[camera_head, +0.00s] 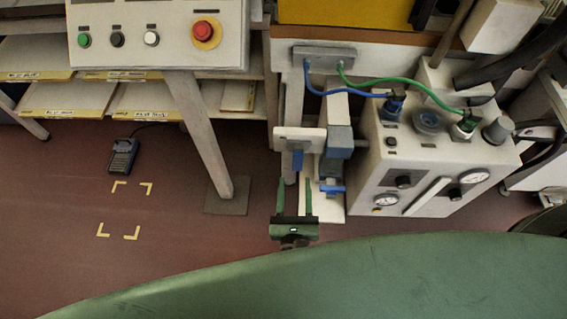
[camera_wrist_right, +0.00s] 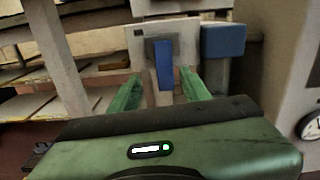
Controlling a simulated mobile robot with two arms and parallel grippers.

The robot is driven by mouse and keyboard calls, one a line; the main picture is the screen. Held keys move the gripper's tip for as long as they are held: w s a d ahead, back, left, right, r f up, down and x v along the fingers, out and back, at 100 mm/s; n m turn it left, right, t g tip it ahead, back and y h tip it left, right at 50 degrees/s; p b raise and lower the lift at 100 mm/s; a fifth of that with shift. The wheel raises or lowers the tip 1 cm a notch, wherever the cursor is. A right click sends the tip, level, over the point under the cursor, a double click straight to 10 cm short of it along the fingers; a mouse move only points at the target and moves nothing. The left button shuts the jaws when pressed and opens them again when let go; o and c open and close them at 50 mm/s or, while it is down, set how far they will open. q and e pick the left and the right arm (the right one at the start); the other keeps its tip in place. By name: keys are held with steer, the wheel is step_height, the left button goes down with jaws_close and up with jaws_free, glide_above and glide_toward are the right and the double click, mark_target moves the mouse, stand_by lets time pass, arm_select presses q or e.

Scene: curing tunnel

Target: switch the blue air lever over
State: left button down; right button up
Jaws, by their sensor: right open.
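The blue air lever (camera_head: 298,160) hangs straight down from a pale bracket plate (camera_head: 291,138) left of the grey cabinet. In the right wrist view the lever (camera_wrist_right: 164,65) is upright on its dark mount, its handle pointing down. My right gripper (camera_head: 295,183) is open, its two green fingers pointing at the lever from the near side. In the wrist view the lever's lower end shows between the fingertips of the right gripper (camera_wrist_right: 160,83); I cannot tell whether they touch it. My left gripper is not in view.
A second blue handle (camera_head: 332,189) sits just right of the lever, below a grey-blue block (camera_head: 340,142). The cabinet (camera_head: 440,160) with gauges and hoses stands to the right. A table leg (camera_head: 203,140) and a button panel (camera_head: 158,36) are at left.

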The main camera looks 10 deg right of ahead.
mark_target(298, 162)
steer(key=shift+m, duration=0.4)
steer(key=x, duration=0.2)
steer(key=p+x, duration=0.1)
steer(key=x, duration=0.3)
steer(key=shift+w+d+r, duration=0.2)
steer(key=shift+d+r, duration=0.15)
steer(key=shift+d, duration=0.1)
steer(key=shift+w+d+f, duration=0.1)
steer(key=shift+w+d, duration=0.05)
steer(key=shift+w, duration=0.5)
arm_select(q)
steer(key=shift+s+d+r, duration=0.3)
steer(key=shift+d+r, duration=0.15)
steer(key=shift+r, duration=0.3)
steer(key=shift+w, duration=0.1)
arm_select(e)
jaws_close()
